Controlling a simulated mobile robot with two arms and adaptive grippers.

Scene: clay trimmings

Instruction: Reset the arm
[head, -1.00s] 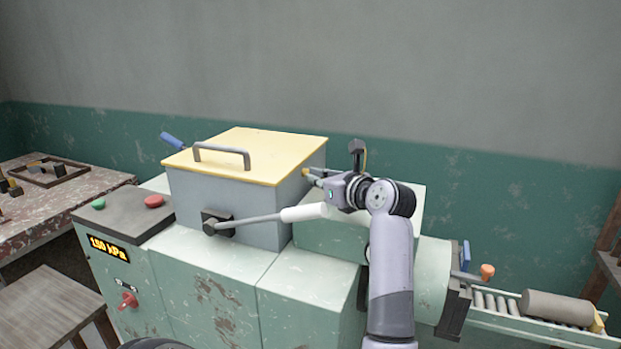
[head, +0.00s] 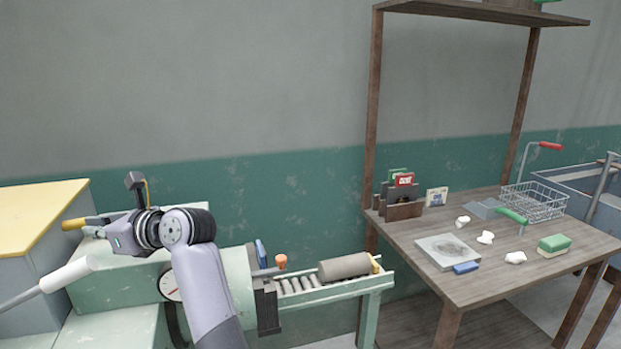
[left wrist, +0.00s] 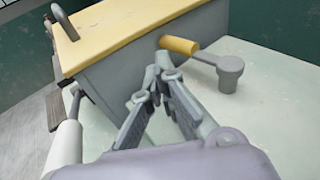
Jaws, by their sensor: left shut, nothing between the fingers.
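My left gripper (head: 88,226) is beside the right side of the grey hopper with the yellow lid (head: 38,205), above the pale green machine (head: 120,310). In the left wrist view its fingers (left wrist: 158,72) meet at the tips, shut and empty. A yellow-gripped lever (left wrist: 179,45) on a grey pivot lies just beyond the fingertips, apart from them as far as I can tell. The lever's yellow end also shows in the head view (head: 73,224), partly behind the gripper. My right gripper is in neither view.
A white-handled lever (head: 65,274) sticks out in front of the hopper. A clay cylinder (head: 345,266) lies on the roller conveyor (head: 375,283) to the right. A wooden table (head: 490,282) holds a wire basket (head: 535,202), a green-topped sponge (head: 554,244) and several white lumps.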

